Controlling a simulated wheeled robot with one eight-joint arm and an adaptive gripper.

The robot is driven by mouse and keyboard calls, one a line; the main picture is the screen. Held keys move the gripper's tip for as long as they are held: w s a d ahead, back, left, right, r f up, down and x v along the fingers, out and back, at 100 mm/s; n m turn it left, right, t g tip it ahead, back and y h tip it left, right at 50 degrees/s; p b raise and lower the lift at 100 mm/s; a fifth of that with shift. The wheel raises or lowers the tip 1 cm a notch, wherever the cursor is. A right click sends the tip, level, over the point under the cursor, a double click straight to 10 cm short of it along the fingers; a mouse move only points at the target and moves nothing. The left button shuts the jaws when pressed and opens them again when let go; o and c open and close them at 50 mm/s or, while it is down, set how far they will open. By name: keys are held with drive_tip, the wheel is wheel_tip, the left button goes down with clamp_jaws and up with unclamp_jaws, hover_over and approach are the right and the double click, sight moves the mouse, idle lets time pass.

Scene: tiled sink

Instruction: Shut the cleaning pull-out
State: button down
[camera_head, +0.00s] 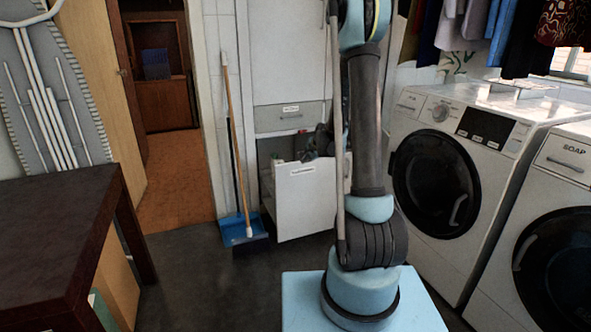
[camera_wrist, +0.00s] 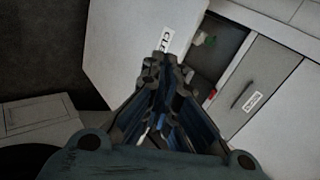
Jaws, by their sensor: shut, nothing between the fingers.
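The cleaning pull-out (camera_head: 305,205) is a white front that stands out from the tall cabinet at floor level, with a dark gap behind it. In the wrist view its white front (camera_wrist: 125,35) is tilted and bears a label (camera_wrist: 167,40) whose visible letters read "CLE". My gripper (camera_wrist: 163,68) is shut and empty, its fingertips over the front near the label. I cannot tell whether they touch it. In the head view my arm covers the pull-out's right side, and the gripper is not clearly made out.
A grey labelled drawer (camera_head: 290,117) sits shut above the pull-out. A broom (camera_head: 235,150) and blue dustpan (camera_head: 240,226) stand just left of it. Washing machines (camera_head: 447,160) line the right. A dark table (camera_head: 65,215) is at the left. Some floor between is clear.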

drive_tip(key=w+f+m, duration=0.1)
drive_tip(key=w+f, duration=0.3)
approach(294, 168)
drive_tip(key=x, duration=0.5)
drive_tip(key=shift+s+f, duration=0.25)
drive_tip(key=shift+f, duration=0.25)
drive_tip(key=shift+w+a, duration=0.15)
drive_tip(key=shift+w, duration=0.3)
drive_tip(key=shift+w, duration=0.15)
